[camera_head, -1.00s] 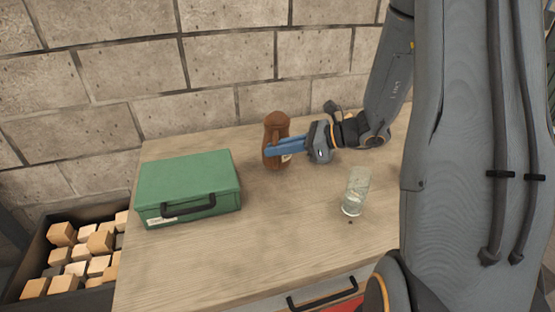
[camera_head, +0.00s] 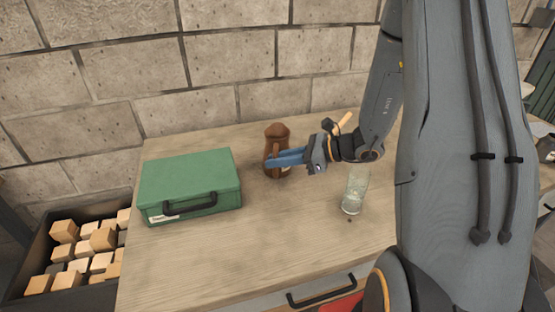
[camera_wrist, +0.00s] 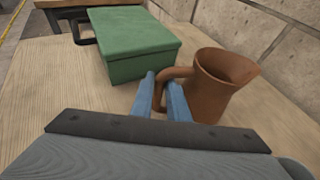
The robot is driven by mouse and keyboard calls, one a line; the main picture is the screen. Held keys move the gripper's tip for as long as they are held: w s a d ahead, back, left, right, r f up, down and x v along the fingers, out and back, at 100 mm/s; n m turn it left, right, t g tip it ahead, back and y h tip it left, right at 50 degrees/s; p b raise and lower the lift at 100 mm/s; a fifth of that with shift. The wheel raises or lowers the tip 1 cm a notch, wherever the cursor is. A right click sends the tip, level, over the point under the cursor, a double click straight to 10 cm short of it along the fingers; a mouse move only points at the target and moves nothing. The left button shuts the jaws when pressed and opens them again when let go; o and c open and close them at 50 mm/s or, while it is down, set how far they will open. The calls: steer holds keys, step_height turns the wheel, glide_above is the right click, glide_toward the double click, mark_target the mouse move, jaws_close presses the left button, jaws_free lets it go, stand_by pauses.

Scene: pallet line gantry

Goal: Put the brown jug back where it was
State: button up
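The brown jug (camera_head: 279,138) stands upright, or nearly so, over the back part of the wooden table (camera_head: 270,225), right of the green case. I cannot tell for sure whether its base touches the table. My gripper (camera_head: 269,161) reaches in from the right with its blue fingers at the jug's handle. In the wrist view, the fingers of my gripper (camera_wrist: 163,82) lie on either side of the handle and look shut on it. The jug's open mouth and body (camera_wrist: 213,87) are just right of the fingers. The lower part of the body is partly hidden by them.
A green case (camera_head: 190,182) with a dark handle lies left of the jug. A clear glass (camera_head: 355,190) stands near the right front, below my wrist. A tan stick-like thing (camera_head: 345,119) shows behind my wrist. A bin of wooden blocks (camera_head: 103,239) is at the left.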

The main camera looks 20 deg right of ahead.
steer(key=o, duration=0.3)
steer(key=shift+d, duration=0.1)
